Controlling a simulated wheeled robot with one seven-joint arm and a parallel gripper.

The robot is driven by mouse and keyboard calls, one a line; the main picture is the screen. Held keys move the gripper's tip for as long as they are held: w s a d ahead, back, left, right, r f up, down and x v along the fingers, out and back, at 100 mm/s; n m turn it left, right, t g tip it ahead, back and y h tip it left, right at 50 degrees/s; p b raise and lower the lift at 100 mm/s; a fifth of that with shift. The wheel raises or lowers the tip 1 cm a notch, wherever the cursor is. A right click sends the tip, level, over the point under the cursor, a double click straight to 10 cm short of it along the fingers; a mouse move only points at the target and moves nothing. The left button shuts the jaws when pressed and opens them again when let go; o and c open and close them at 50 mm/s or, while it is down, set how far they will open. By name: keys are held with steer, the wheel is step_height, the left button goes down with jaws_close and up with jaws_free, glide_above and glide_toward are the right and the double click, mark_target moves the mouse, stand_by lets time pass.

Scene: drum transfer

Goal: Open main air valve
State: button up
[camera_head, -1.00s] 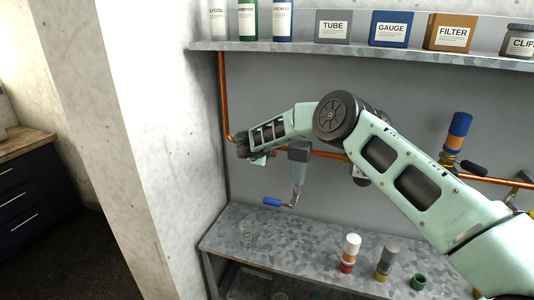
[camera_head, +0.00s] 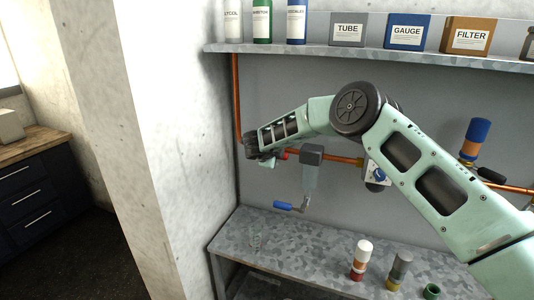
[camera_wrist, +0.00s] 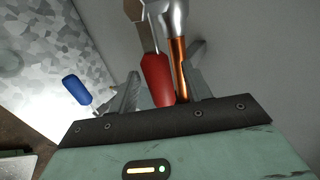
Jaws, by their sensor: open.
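A red-handled valve lever shows in the wrist view (camera_wrist: 157,78), between the two fingers of my gripper (camera_wrist: 163,88) and beside a copper pipe (camera_wrist: 179,68). Its metal stem reaches up toward a silver fitting (camera_wrist: 172,15). My gripper is open, with the red handle in the gap; I cannot tell whether a finger touches it. In the head view my gripper (camera_head: 262,150) is at the left part of the copper pipe, and a bit of the red handle (camera_head: 285,155) shows just right of it.
A white gauge-like unit (camera_head: 376,174) sits further right. The metal bench (camera_head: 290,240) holds several small cylinders at right; a shelf (camera_head: 370,56) with boxes is above. A concrete wall stands left.

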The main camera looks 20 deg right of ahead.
steer(key=b+v, duration=0.5)
steer(key=v, duration=0.9)
steer(key=shift+s+r, duration=0.25)
steer(key=shift+a, duration=0.2)
